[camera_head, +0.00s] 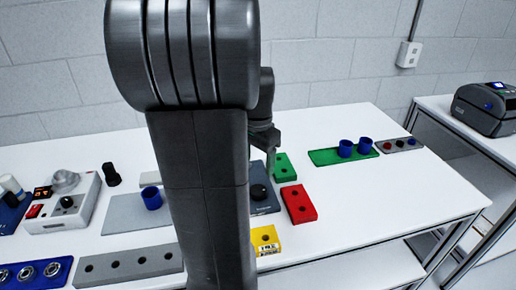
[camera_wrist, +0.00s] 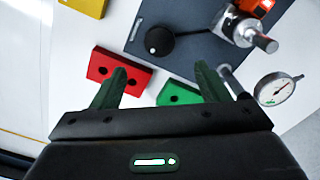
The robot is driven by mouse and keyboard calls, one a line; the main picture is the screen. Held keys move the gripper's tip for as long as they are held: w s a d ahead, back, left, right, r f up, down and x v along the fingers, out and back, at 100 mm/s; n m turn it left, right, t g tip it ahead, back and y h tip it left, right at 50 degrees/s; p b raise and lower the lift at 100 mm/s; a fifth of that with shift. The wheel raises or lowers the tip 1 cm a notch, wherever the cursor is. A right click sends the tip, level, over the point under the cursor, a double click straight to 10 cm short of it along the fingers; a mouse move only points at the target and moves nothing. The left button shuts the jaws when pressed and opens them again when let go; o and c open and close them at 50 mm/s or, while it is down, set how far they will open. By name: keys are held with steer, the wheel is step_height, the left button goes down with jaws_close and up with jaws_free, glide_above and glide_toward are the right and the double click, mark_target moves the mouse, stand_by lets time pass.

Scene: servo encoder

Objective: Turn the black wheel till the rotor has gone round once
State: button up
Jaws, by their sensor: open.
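A round black wheel (camera_wrist: 159,41) with a small white mark sits on a dark grey plate (camera_wrist: 196,48) in the wrist view. A silver cylindrical part (camera_wrist: 243,28), perhaps the rotor, stands on the same plate to its right. In the head view the black wheel (camera_head: 259,192) shows right of my arm, and the plate (camera_head: 264,208) is partly hidden behind it. My gripper (camera_wrist: 159,72) is open and empty, its two fingers apart. In the wrist picture the wheel lies just beyond the fingertips; no contact shows.
A red block (camera_wrist: 119,70), a green block (camera_wrist: 178,95) and a dial gauge (camera_wrist: 277,90) are near the fingers. A yellow block (camera_head: 265,240) lies in front of the plate. A white box (camera_head: 45,215) with a black knob stands left.

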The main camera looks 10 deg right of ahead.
step_height(320, 180, up, 4)
steer(key=shift+f, duration=0.2)
step_height(320, 180, down, 14)
steer(key=shift+r, duration=0.1)
stand_by(0.7)
